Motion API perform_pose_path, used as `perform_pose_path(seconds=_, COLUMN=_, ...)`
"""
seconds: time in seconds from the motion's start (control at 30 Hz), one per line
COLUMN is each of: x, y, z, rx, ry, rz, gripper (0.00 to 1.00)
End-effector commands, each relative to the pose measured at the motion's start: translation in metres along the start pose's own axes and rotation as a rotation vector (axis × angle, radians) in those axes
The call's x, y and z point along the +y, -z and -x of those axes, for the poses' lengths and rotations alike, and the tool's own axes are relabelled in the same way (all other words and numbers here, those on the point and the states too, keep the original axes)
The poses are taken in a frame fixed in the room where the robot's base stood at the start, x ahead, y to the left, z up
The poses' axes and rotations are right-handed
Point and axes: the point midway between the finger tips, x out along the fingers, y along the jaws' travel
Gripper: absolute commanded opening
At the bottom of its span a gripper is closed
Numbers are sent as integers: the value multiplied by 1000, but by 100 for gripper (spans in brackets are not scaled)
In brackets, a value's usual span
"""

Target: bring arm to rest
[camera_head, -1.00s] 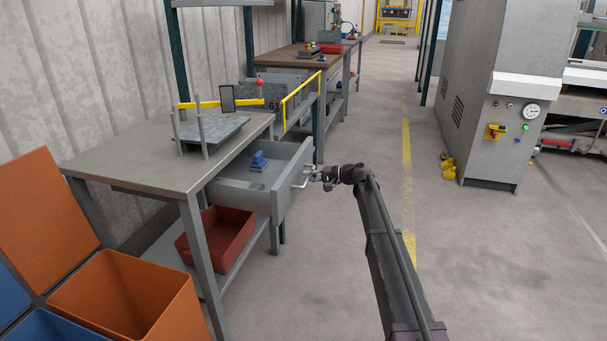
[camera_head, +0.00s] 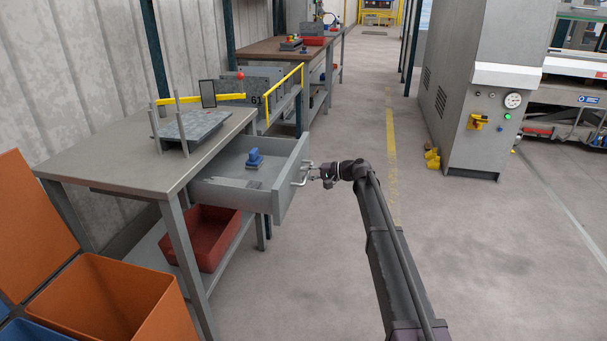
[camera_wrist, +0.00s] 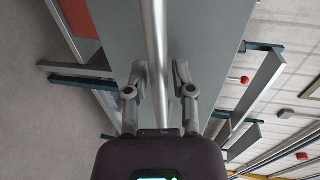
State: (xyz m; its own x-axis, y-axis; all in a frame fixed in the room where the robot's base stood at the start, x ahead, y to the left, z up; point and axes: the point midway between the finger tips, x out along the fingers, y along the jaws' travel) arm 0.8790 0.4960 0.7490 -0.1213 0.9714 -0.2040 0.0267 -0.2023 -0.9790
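My gripper (camera_head: 314,175) is at the end of my outstretched arm, beside the handle (camera_head: 299,176) of a pulled-out grey drawer (camera_head: 289,183). In the wrist view, the two fingers of my gripper (camera_wrist: 160,78) stand apart on either side of the handle bar (camera_wrist: 154,30). Narrow gaps seem to show between fingers and bar, so my gripper looks open around it. The grey drawer front (camera_wrist: 210,30) lies behind the bar. A small blue block (camera_head: 254,159) sits inside the drawer.
The drawer belongs to a grey workbench (camera_head: 150,155) with a red bin (camera_head: 213,240) on its lower shelf. Orange bins (camera_head: 110,290) stand at front left. A grey machine cabinet (camera_head: 470,80) stands at right. The floor (camera_head: 480,250) right of my arm is clear.

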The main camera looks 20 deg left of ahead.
Motion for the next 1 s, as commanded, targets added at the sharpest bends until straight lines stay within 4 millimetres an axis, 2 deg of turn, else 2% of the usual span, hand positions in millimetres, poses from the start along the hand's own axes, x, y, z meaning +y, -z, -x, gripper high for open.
perform_pose_path(seconds=0.47, x=-1, y=0, z=-3, rx=-2, ry=1, rz=0, gripper=54)
perform_pose_path(seconds=0.63, x=-1, y=1, z=2, rx=6, ry=0, rz=1, gripper=54)
perform_pose_path(seconds=0.87, x=0, y=11, z=27, rx=56, ry=-4, rz=8, gripper=54)
perform_pose_path(seconds=1.0, x=20, y=-12, z=49, rx=62, ry=-78, rz=21, gripper=54)
